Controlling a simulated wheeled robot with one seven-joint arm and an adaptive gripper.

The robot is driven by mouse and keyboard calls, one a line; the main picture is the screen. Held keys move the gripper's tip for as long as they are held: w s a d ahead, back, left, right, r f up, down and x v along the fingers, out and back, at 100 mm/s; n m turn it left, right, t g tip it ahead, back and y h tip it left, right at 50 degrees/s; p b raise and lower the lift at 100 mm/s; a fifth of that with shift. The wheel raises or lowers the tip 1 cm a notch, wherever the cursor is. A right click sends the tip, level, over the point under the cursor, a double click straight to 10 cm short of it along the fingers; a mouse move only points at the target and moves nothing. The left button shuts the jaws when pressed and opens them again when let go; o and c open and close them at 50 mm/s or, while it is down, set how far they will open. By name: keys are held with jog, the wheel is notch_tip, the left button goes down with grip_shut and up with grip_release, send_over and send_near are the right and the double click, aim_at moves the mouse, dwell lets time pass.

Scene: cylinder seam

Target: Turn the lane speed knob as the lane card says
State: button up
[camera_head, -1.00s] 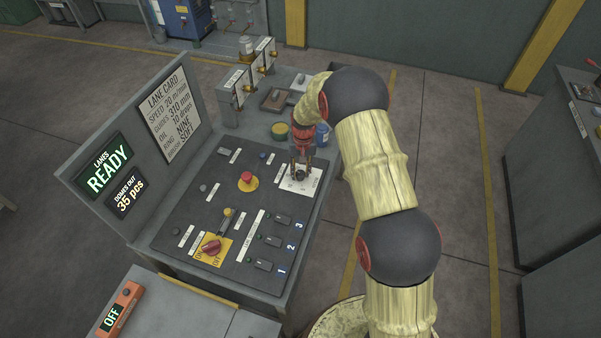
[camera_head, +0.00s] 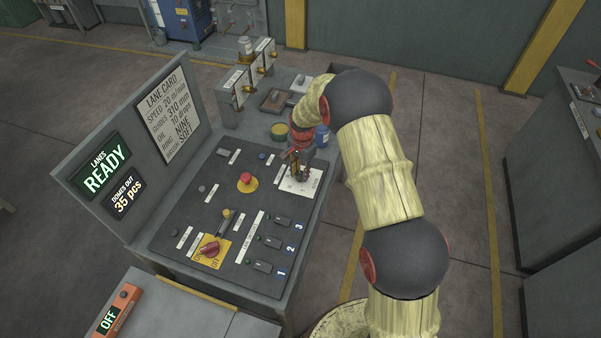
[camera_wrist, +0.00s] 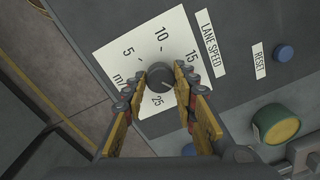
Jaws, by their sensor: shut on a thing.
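The lane speed knob (camera_wrist: 159,75) is a dark round knob on a white dial plate (camera_wrist: 125,50) marked 5, 10, 15 and 25 m/min. The 20 mark is hidden by a finger. A pale line on the knob seems to point to the lower right, between 15 and 25; I cannot tell exactly. My gripper (camera_wrist: 156,82) is shut on the knob, one finger on each side. In the head view my gripper (camera_head: 299,166) covers the knob on the console. The lane card (camera_head: 166,114) reads SPEED 20 m/min.
A blue button (camera_wrist: 284,53) by the RESET label and a green-yellow round pot (camera_wrist: 277,126) lie right of the dial. The lanes display (camera_head: 102,168) reads READY.

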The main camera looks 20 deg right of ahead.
aim_at(301, 174)
jog(key=shift+w+m, duration=0.1)
jog(key=shift+m, duration=0.3)
jog(key=o, duration=1)
jog(key=shift+o, duration=0.9)
notch_tip(301, 174, up, 12)
jog(key=shift+s, duration=0.25)
jog(key=shift+d, duration=0.1)
